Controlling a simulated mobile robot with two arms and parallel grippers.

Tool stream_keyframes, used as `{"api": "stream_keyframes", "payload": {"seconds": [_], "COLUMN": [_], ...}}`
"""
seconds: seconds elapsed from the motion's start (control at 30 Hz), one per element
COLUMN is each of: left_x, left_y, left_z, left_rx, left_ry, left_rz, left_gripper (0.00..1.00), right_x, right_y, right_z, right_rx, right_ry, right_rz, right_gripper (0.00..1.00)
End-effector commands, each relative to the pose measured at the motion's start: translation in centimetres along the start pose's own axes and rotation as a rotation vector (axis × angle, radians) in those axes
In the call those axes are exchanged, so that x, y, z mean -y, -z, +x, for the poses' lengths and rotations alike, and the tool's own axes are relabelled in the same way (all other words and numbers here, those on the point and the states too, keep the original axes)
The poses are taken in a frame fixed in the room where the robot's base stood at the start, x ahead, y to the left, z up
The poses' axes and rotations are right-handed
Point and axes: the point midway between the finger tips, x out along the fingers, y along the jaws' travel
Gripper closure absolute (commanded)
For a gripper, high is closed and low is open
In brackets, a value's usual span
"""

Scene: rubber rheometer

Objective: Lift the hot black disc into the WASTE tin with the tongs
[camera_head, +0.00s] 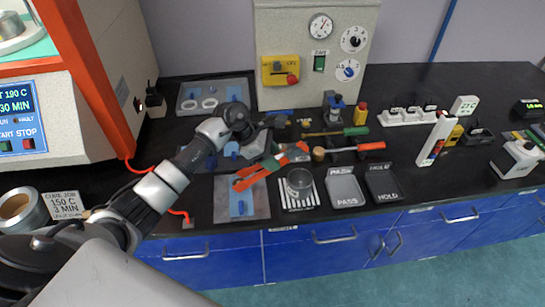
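The orange-red tongs (262,170) lie slantwise near the middle of the bench, above a grey mat (262,207) with a blue piece on it. My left gripper (266,143) is at the back of the tongs, pointing toward the right. Its fingers are small and blend with the grey and blue things behind, so its grip on the tongs is unclear. I cannot make out the hot black disc. No tin can be read as WASTE; an open round tin (19,207) with a brown inside stands at the left front. My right gripper is not in view.
A glass dish (300,181) stands on a striped mat, beside the PASS tray (345,188) and HOLD tray (383,184). Green- and red-handled tools (357,147) lie behind. The orange-and-white press (92,80) is at left.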

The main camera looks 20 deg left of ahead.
Motion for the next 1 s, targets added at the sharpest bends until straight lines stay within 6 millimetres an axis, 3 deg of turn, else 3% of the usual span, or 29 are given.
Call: {"api": "stream_keyframes", "payload": {"seconds": [0.03, 0.27, 1.0], "left_x": [0.0, 0.0, 0.1], "left_y": [0.0, -0.1, -5.1], "left_z": [0.0, -0.1, -6.8], "left_rx": [0.0, 0.0, 0.0], "left_ry": [-0.001, 0.0, -0.001], "left_rz": [0.0, 0.0, 0.002], "left_gripper": [0.67, 0.99, 0.99], "right_x": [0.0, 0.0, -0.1], "right_y": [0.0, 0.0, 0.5], "right_z": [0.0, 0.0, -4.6], "right_rx": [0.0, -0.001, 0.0], "right_ry": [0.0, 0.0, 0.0], "right_rz": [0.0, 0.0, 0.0], "right_gripper": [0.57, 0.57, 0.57]}}
